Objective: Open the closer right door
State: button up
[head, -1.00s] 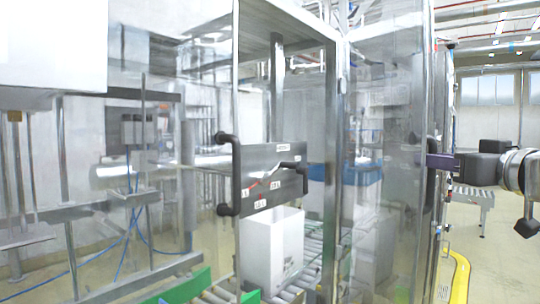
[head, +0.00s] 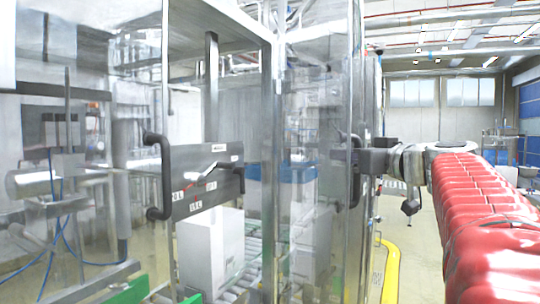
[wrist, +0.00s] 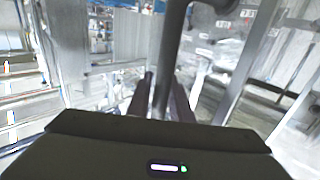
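The machine's clear door on the right (head: 305,200) stands between metal posts. It appears closed. Its dark vertical handle (head: 356,185) is at the right edge of the panel. My gripper (head: 345,158) reaches in from the right and is at this handle, at about its upper half. In the wrist view the dark handle bar (wrist: 175,40) runs down between my two fingers (wrist: 160,98), one on each side. Whether the fingers press on the bar cannot be told. My red arm covers the right of the head view.
Another clear door with a black handle (head: 158,175) is at the left.

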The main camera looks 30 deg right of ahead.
grip_shut()
dwell(0.3)
